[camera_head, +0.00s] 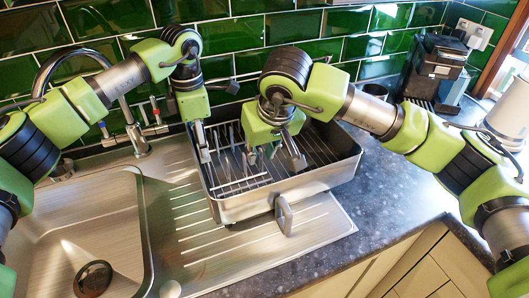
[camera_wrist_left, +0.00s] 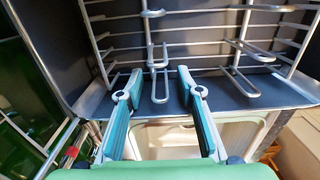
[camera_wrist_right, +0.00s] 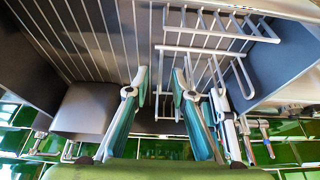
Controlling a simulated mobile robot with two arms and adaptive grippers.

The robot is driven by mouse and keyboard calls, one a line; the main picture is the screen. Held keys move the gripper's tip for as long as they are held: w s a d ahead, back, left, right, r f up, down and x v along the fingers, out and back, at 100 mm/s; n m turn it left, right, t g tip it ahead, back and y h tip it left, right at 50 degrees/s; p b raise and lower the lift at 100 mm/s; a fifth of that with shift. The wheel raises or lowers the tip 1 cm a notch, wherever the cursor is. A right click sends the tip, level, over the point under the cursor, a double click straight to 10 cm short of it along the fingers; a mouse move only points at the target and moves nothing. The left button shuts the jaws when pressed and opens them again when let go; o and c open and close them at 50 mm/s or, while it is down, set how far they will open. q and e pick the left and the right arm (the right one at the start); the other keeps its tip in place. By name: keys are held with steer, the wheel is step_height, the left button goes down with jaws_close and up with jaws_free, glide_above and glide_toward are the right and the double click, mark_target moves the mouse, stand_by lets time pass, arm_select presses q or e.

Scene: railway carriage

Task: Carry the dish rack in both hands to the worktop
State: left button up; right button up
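The dish rack (camera_head: 290,196), a silver and dark box with wire dividers, stands on the ribbed drainboard beside the sink. The worktop (camera_head: 385,212) is dark speckled stone to its right. My left gripper (camera_head: 204,150) points down at the rack's left side. In the left wrist view its fingers (camera_wrist_left: 158,98) are apart, with a wire loop visible between and beyond them. My right gripper (camera_head: 272,156) is over the rack's interior. In the right wrist view its fingers (camera_wrist_right: 159,92) are apart, with wires beyond. Contact with the rack cannot be told.
The sink basin (camera_head: 77,225) and a curved tap (camera_head: 135,135) are on the left. A black coffee machine (camera_head: 437,68) and a dark cup (camera_head: 376,90) stand at the back right. A green tiled wall (camera_head: 250,30) closes the back. The worktop right of the rack is clear.

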arm_select(q)
steer(key=shift+f, duration=0.1)
arm_select(e)
steer(key=shift+f, duration=0.1)
arm_select(q)
steer(key=c, duration=0.7)
arm_select(e)
jaws_close()
arm_select(q)
jaws_close()
steer(key=shift+w+r, duration=0.15)
steer(key=shift+r, duration=0.05)
arm_select(e)
steer(key=shift+w+r, duration=0.2)
steer(key=shift+r, duration=0.05)
arm_select(q)
steer(key=shift+r+p, duration=0.15)
steer(key=shift+p, duration=0.15)
arm_select(e)
steer(key=shift+r, duration=0.15)
